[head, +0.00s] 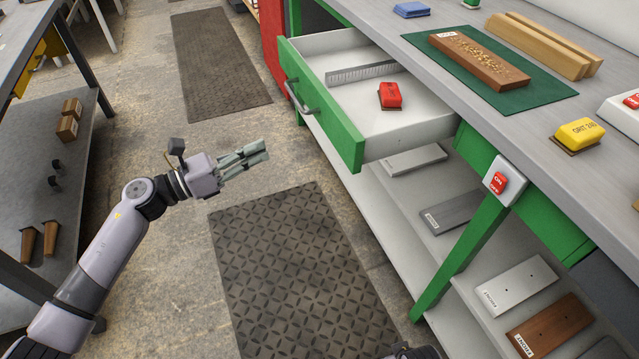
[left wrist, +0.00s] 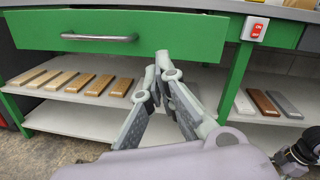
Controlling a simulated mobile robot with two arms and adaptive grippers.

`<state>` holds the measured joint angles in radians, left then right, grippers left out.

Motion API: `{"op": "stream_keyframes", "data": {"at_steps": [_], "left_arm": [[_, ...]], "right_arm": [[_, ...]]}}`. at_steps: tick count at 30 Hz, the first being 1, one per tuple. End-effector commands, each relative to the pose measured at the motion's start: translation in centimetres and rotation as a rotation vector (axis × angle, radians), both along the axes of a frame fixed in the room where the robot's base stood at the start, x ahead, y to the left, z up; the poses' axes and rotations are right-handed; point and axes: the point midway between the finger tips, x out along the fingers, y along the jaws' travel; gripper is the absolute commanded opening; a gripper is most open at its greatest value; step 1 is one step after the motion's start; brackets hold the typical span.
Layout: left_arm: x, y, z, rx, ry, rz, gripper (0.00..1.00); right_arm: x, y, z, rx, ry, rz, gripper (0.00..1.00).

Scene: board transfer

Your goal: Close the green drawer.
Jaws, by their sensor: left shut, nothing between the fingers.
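The green drawer (head: 325,106) stands pulled out from the workbench in the head view, with its white inside showing. A grey bar handle (head: 299,97) is on its front. A red block (head: 390,95) and a grey ridged divider lie in it. My left gripper (head: 264,151) is shut and empty, in front of the drawer, pointing toward it and apart from it. In the left wrist view the closed fingertips (left wrist: 162,58) show before the drawer front (left wrist: 120,25), to the right of the handle (left wrist: 99,37). No fingers of my right gripper show.
The bench top holds a green mat (head: 540,94) with a wooden board, a yellow block (head: 579,133) and wooden bars. A red switch (head: 497,182) is right of the drawer. A lower shelf (head: 380,210) holds several boards. Another table (head: 75,190) stands left.

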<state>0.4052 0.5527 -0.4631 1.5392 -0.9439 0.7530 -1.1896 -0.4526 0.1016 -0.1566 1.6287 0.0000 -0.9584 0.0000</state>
Motion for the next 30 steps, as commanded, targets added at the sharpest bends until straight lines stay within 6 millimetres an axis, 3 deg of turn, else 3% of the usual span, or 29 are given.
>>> {"op": "stream_keyframes", "data": {"at_steps": [1,3,8,14,24,30], "left_arm": [[-0.8,-0.6,-0.3,0.059,-0.090,-0.044,0.00],[-1.7,-1.1,0.2,0.120,-0.180,-0.087,0.00],[-2.2,-2.1,0.8,0.166,-0.248,-0.123,0.00],[-1.2,-5.1,1.1,0.160,-0.244,-0.122,0.00],[1.0,-11.8,1.0,0.159,-0.241,-0.120,0.00],[1.8,-14.1,0.9,0.160,-0.240,-0.118,0.00]], "right_arm": [[0.4,0.0,-0.7,0.001,-0.007,-0.001,0.75],[0.7,0.1,-0.4,0.000,-0.011,-0.001,0.75],[0.8,0.1,0.1,0.001,-0.011,-0.002,0.75],[0.3,0.0,-0.8,0.000,-0.002,-0.001,0.75],[-0.6,-0.1,-2.7,-0.001,0.008,0.002,0.75],[-0.9,-0.2,-3.3,-0.001,0.010,0.002,0.75]]}}
